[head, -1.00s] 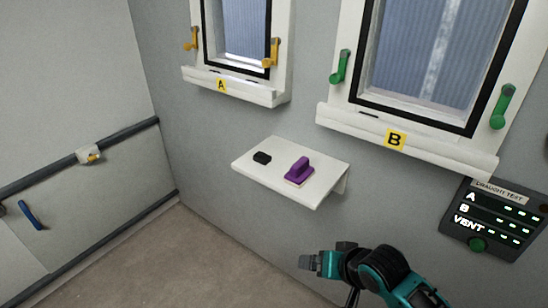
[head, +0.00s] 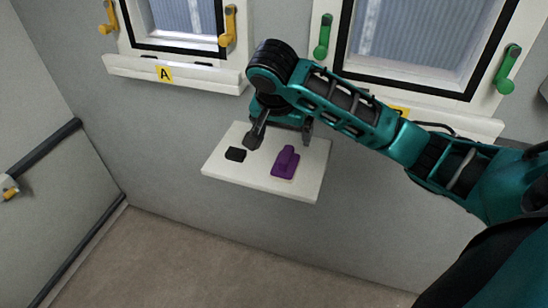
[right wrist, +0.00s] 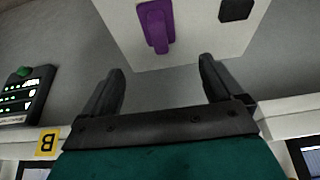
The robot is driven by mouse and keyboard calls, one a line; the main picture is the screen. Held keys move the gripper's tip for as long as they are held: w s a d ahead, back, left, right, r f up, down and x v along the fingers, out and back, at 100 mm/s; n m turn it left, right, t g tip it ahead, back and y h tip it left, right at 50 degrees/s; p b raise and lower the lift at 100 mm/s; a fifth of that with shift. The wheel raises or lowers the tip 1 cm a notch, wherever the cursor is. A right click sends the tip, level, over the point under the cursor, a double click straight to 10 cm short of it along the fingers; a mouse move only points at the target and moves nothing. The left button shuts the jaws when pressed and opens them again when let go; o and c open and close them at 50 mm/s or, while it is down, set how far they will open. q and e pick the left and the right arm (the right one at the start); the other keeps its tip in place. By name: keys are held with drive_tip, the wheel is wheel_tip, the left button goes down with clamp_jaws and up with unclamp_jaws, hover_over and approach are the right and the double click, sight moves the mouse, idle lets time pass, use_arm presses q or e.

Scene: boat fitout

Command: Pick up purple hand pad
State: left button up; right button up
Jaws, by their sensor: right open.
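The purple hand pad (head: 285,162) lies on a white wall shelf (head: 228,186), its raised handle facing up. It also shows in the right wrist view (right wrist: 156,27), near the top and just left of the middle. My right gripper (head: 280,140) is above the back part of the shelf, close to the pad but apart from it. In the right wrist view its two fingers (right wrist: 160,78) are spread wide with nothing between them, and the pad lies beyond the fingertips. My left gripper does not show.
A small black block (head: 235,154) lies on the shelf left of the pad. Window A (head: 175,20) with yellow handles and window B (head: 420,45) with green handles are above the shelf. Their sills jut out near my arm. Open floor (head: 170,260) lies below.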

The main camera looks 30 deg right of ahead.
sight(287, 152)
drive_tip(key=shift+d+f, duration=0.1)
drive_tip(key=shift+f, duration=0.6)
drive_tip(key=x, duration=0.5)
drive_tip(key=shift+d+f, duration=0.2)
drive_tip(key=shift+d, duration=0.1)
drive_tip(key=shift+w+x, duration=0.15)
drive_tip(key=shift+x, duration=1.3)
drive_tip(key=shift+w+x, duration=0.1)
drive_tip(key=shift+x, duration=1.4)
drive_tip(key=shift+a+r, duration=0.1)
drive_tip(key=shift+a, duration=0.1)
drive_tip(key=shift+c, duration=0.3)
drive_tip(key=c, duration=1.1)
drive_tip(key=shift+r, duration=0.1)
drive_tip(key=shift+c, duration=0.2)
